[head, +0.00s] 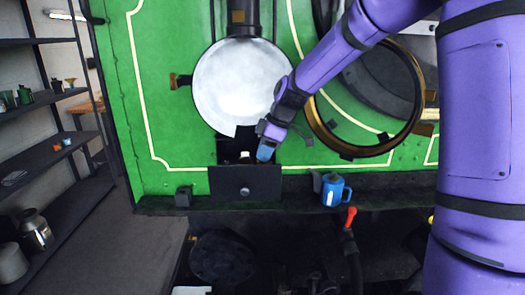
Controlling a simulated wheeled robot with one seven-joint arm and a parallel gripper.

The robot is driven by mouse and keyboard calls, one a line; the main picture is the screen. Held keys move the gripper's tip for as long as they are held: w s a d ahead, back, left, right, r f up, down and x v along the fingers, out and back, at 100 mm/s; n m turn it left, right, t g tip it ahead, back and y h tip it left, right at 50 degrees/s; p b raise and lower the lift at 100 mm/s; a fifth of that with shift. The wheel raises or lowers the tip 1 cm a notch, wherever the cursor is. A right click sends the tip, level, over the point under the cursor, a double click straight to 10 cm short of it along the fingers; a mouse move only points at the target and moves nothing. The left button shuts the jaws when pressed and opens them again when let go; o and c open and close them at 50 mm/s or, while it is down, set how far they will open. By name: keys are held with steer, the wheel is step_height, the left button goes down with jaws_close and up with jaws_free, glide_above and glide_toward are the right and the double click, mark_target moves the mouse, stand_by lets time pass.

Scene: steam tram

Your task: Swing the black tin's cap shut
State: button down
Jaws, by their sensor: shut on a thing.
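The black tin (244,183) is a dark box with a small round grey knob on its front. It stands on the dark ledge below the large pale round disc. Its top looks open, with a small pale thing (246,157) showing above the front edge. A dark panel, which looks like its cap (243,138), stands raised behind the opening. My gripper (265,153) reaches down from the upper right to the right side of the raised cap, above the tin. It looks shut on the cap's edge, but the contact is small and partly hidden.
A blue mug (333,190) stands on the ledge (400,185) to the right. A red-topped lever (350,216) rises below it. A small dark block (183,196) sits left of the tin. A brass-rimmed ring (322,127) lies behind my arm. Shelves (45,100) stand at left.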

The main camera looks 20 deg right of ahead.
steer(key=shift+d+n, duration=0.1)
steer(key=shift+n, duration=0.4)
steer(key=c, duration=1)
jaws_free()
steer(key=v, duration=0.7)
steer(key=shift+r, duration=0.3)
steer(key=shift+d, duration=0.1)
